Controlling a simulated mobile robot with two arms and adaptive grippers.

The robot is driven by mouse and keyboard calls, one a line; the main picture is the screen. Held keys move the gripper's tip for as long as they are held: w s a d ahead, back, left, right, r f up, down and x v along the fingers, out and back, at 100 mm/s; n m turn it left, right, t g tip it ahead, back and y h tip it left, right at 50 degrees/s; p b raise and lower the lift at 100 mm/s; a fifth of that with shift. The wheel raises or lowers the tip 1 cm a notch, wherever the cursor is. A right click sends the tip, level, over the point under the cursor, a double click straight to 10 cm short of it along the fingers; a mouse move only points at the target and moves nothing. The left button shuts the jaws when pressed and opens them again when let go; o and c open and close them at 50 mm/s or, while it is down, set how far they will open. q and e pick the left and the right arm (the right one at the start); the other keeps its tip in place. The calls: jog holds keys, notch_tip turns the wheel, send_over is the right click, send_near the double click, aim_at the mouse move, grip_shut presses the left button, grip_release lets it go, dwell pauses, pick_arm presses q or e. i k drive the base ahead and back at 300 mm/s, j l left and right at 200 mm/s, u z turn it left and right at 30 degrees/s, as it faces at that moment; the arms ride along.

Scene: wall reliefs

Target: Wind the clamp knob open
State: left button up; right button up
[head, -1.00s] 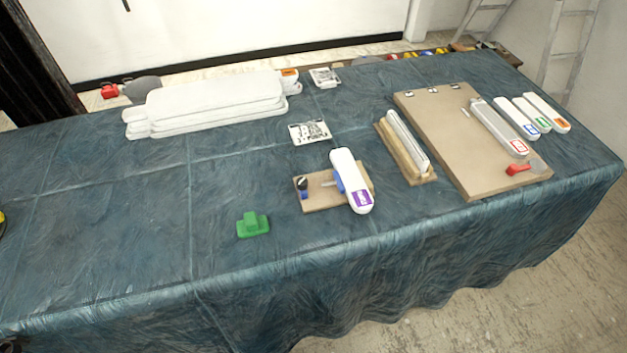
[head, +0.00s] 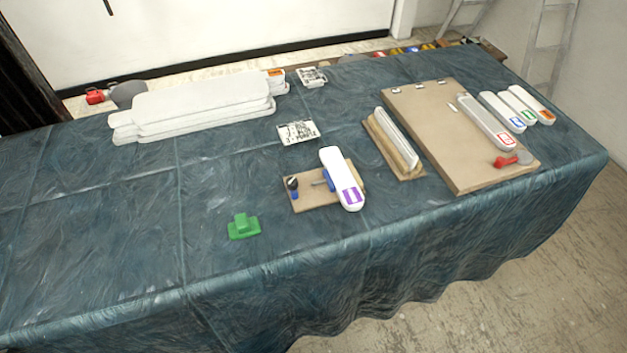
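A small wooden clamp board (head: 313,201) lies on the table near the middle of the head view. At its left end is a dark round knob (head: 292,183) with a blue part (head: 295,195) under it. A thin rod and a blue jaw (head: 329,180) stand further right on the board. A white rounded bar with a purple label (head: 342,180) lies across the board's right part, beside the blue jaw; whether the jaw touches it I cannot tell. Neither of my grippers is in view.
A green block (head: 243,227) sits left of the clamp board. A narrow wooden holder (head: 394,145) and a large brown board (head: 440,150) with a red-handled tool (head: 508,160) are to the right. White slabs (head: 195,108) are stacked behind. The table's front left is clear.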

aim_at(291, 182)
jog(key=i+l+u, duration=0.1)
jog(key=l, duration=0.45)
jog(key=i+l, duration=0.15)
jog(key=l, duration=0.35)
jog(key=i+l+u, duration=0.15)
jog(key=l, duration=0.4)
